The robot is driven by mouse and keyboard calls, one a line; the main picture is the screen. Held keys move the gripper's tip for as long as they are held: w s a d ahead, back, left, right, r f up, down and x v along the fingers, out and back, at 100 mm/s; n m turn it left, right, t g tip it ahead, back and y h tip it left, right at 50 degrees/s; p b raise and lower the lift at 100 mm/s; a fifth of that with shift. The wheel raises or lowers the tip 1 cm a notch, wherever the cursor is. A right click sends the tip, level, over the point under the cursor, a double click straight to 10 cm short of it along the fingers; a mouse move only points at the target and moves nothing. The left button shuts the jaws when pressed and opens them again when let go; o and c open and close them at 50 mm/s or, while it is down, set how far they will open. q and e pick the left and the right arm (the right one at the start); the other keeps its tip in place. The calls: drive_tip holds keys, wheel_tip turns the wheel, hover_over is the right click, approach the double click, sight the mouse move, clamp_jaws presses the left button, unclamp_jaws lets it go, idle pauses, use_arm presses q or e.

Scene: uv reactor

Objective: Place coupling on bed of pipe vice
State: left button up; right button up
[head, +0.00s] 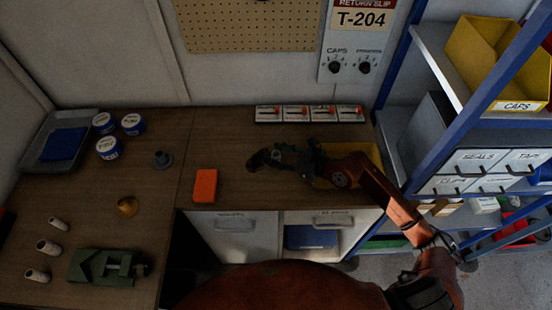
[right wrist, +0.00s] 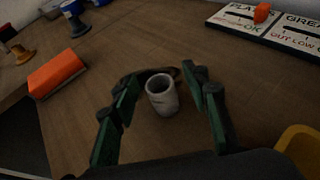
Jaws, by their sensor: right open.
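A pale grey, hollow cylindrical piece, which looks like the coupling (right wrist: 162,97), stands upright on the wooden bench in the right wrist view. My right gripper (right wrist: 158,100) is open, with one green finger on each side of the piece and gaps showing. In the head view my right gripper (head: 265,160) is low over the middle of the bench; the piece cannot be made out there. The green pipe vice (head: 103,267) sits at the bench's front left, far from the gripper. My left gripper is not in view.
An orange block (head: 205,186) lies left of my right gripper. Several pale cylinders (head: 48,247) lie beside the vice. A yellow bin (head: 372,155) is behind my right arm.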

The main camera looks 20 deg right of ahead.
drive_tip(key=c, duration=1)
drive_tip(key=shift+c, duration=0.2)
